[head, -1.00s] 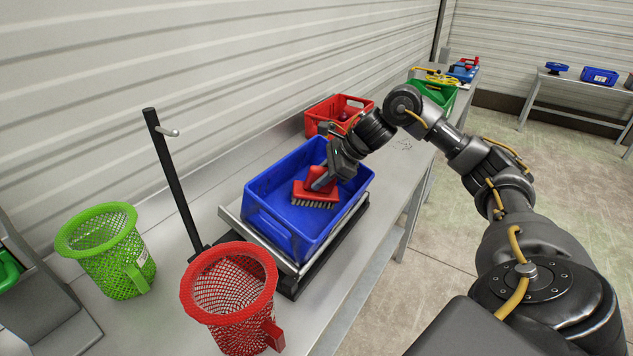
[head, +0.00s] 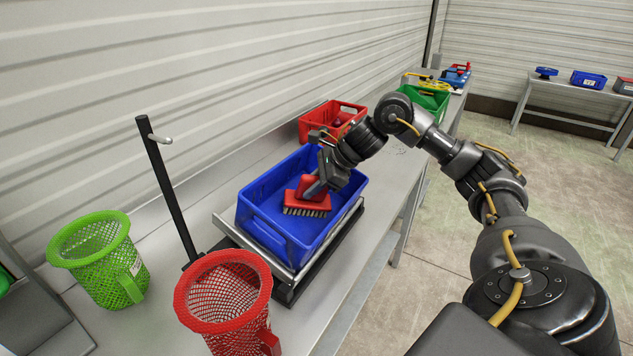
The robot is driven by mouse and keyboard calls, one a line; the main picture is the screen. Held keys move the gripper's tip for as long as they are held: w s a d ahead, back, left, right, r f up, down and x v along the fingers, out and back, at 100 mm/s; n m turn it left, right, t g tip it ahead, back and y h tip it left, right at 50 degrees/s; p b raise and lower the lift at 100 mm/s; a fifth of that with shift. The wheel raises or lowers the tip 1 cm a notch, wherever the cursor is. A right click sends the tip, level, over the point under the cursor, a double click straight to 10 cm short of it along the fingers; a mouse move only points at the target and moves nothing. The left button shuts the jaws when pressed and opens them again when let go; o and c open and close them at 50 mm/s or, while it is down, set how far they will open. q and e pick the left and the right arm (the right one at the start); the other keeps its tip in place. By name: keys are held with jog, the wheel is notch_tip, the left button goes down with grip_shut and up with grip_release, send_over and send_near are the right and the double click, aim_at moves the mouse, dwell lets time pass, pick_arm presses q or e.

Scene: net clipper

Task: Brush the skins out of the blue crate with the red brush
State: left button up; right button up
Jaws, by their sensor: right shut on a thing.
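The blue crate (head: 275,240) stands on a metal tray on the bench. The red brush (head: 306,203) is inside it, bristles down, near the crate's middle. I cannot tell whether the bristles touch the floor of the crate. My right gripper (head: 314,187) reaches in from the right over the crate's rim and is shut on the brush's handle. I see no skins in the crate; part of its inside is hidden behind the brush and my right gripper. My left gripper is not in view.
A red mesh basket (head: 226,300) stands close in front of the crate, with a green mesh basket (head: 98,260) to its left. A black post with a hook (head: 165,190) rises beside the crate. A red crate (head: 330,120) and a green crate (head: 430,100) stand behind.

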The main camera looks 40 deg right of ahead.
jog(key=a, duration=0.2)
jog(key=s+a, duration=0.1)
jog(key=a, duration=0.1)
jog(key=shift+s+p, duration=0.1)
jog(key=shift+p, duration=0.2)
dwell(0.3)
jog(key=shift+w+r+p, duration=0.3)
jog(key=shift+w, duration=0.2)
jog(key=shift+w+d+b, duration=0.45)
jog(key=shift+w+d, duration=0.2)
jog(key=shift+d, duration=0.25)
jog(key=shift+w+d, duration=0.2)
jog(key=shift+d, duration=0.5)
